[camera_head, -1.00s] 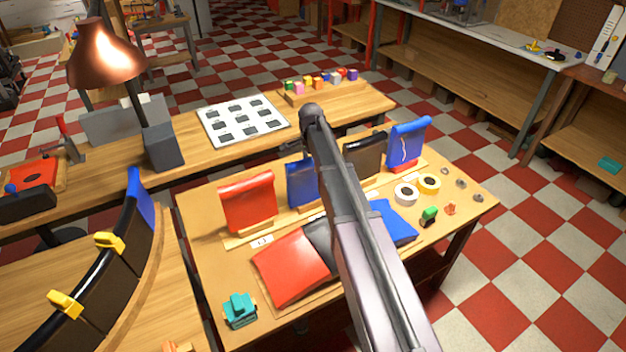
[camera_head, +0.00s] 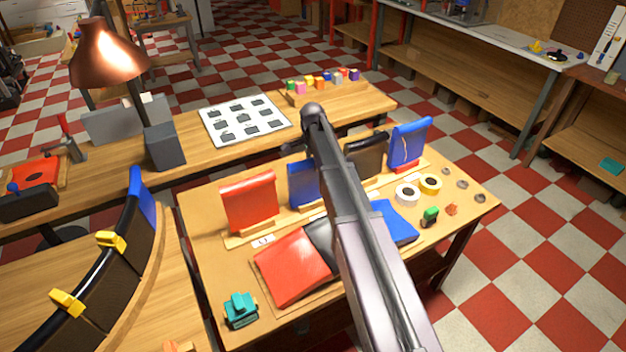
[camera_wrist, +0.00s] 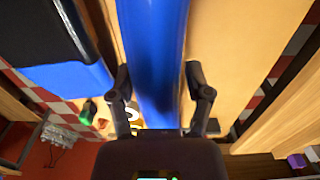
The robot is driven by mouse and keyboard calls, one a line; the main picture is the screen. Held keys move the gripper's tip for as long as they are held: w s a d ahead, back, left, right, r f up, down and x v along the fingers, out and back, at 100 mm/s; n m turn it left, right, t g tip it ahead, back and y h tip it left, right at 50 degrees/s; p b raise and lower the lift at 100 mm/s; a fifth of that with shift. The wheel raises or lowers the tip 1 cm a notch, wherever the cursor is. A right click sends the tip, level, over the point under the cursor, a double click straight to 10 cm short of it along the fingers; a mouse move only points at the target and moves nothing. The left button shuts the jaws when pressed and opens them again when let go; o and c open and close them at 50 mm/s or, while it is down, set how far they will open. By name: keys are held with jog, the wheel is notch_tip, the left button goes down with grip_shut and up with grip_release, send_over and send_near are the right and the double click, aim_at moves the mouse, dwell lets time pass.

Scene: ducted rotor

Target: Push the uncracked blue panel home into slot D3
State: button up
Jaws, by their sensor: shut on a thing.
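In the wrist view my gripper (camera_wrist: 157,88) has its two black fingers on either side of a blue panel (camera_wrist: 155,50), shut on it. In the head view my arm hides the gripper. An upright blue panel (camera_head: 302,184) with no visible crack stands in the rack, partly behind my arm. Another upright blue panel (camera_head: 408,143) at the rack's right end bears a white crack line. The curved duct ring (camera_head: 120,265) at the left has dark panels, yellow clamps and a blue piece (camera_head: 142,196) at its far end. I cannot make out a D3 label.
Upright red (camera_head: 249,201) and black (camera_head: 366,154) panels share the rack. Flat red (camera_head: 295,266) and blue (camera_head: 396,222) pieces lie in front. Tape rolls (camera_head: 407,194) and a green item (camera_head: 430,215) sit at the right. A lamp (camera_head: 108,55) stands on the back bench.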

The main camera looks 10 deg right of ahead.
jog(key=shift+s+r+p, duration=0.1)
jog(key=shift+r+p, duration=0.5)
jog(key=shift+r, duration=0.05)
dwell(0.6)
jog(key=shift+r+p, duration=2.35)
jog(key=shift+r+p, duration=2.35)
jog(key=shift+p, duration=0.05)
